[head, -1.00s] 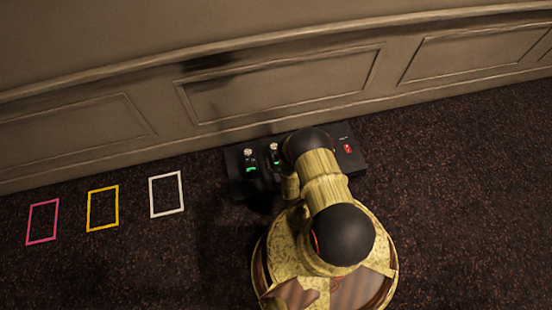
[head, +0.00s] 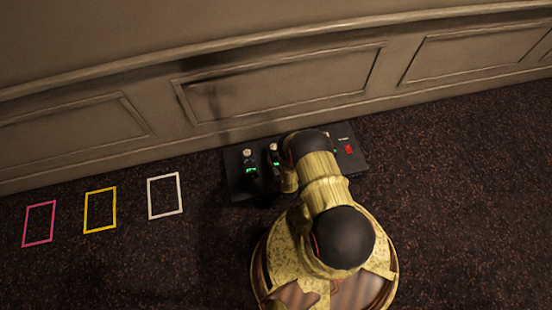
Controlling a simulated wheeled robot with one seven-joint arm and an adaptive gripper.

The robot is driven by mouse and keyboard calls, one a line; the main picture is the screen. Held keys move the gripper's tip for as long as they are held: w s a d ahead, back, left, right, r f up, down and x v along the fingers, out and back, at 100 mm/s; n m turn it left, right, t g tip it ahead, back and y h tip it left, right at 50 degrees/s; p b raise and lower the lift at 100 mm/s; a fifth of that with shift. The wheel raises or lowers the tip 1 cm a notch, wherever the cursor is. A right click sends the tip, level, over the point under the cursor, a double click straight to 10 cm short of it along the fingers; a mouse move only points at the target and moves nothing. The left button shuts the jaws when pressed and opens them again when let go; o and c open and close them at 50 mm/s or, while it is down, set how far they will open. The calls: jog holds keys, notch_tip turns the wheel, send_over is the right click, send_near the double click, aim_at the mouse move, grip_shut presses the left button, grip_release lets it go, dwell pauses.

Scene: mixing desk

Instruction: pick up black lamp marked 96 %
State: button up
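A black panel (head: 237,190) lies on the dark carpet against the wall, partly hidden behind my arm. Two small black lamps with pale tops and green lit readouts stand on its left part: one lamp (head: 248,162) at the left and another lamp (head: 273,158) just left of my arm. The readouts are too small to read, so I cannot tell which is marked 96 %. A red readout (head: 349,149) shows at the panel's right end. My arm reaches over the panel's middle. My gripper is not clearly visible, hidden by the arm or lost in dark shadow.
Three outlined rectangles lie on the carpet to the left: pink (head: 53,206), yellow (head: 115,206) and white (head: 181,194). The panelled wall (head: 290,85) runs close behind the black panel. The carpet right of the panel is clear.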

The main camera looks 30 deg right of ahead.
grip_shut()
dwell(0.5)
jog(key=shift+w+r, duration=0.1)
jog(key=shift+w, duration=0.05)
